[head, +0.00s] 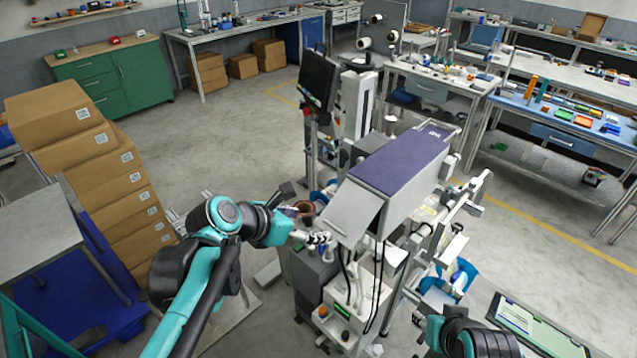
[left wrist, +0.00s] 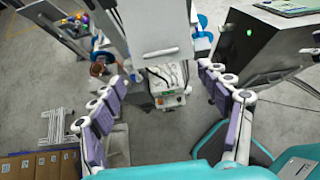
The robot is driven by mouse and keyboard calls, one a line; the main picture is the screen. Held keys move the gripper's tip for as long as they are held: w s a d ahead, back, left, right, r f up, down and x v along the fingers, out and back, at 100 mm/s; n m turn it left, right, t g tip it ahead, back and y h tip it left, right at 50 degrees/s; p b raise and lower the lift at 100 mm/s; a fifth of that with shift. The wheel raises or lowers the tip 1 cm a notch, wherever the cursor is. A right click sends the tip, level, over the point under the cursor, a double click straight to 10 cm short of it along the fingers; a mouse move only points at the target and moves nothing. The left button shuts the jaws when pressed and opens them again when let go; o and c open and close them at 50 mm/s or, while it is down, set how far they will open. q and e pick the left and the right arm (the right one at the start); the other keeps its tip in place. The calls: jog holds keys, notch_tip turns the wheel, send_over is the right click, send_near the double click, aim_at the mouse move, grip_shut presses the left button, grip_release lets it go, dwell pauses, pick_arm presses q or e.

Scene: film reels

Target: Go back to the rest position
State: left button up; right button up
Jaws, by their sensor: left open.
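My left arm comes in from the left in the head view. Its gripper (head: 312,238) is beside the front of a machine with a purple top (head: 405,160), small and partly lost against it. In the left wrist view my left gripper (left wrist: 160,78) has its two purple-padded fingers spread wide, with nothing between them. Whether the fingers touch the machine I cannot tell. Part of my right arm shows at the bottom right of the head view, but its gripper is out of view.
A brown round container (head: 304,210) stands close to the left gripper. A white unit with a green display (head: 350,300) is below the machine. Stacked cardboard boxes (head: 120,180) stand at the left. A green tablet-like panel (head: 530,325) is at the lower right. Open floor (head: 540,215) lies right of the machine.

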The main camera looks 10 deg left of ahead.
pick_arm(q)
jog(key=s+a+f+m+y+b, duration=0.2)
jog(key=s+f+m+b, duration=0.2)
jog(key=f+m, duration=0.4)
jog(key=s+a+f+m+y+b, duration=0.2)
jog(key=s+f+m+b, duration=0.3)
jog(key=f+m, duration=0.4)
jog(key=s+a+f+m+y+b, duration=0.1)
jog(key=s+a+f+m+b, duration=0.2)
jog(key=f+m+b, duration=0.3)
notch_tip(320, 180, down, 2)
jog(key=s+m, duration=0.1)
jog(key=m, duration=0.4)
jog(key=shift+s+a+f+m+g+y+b, duration=0.2)
jog(key=shift+s+m+g+y+b, duration=0.1)
jog(key=shift+m+g+y+b, duration=0.1)
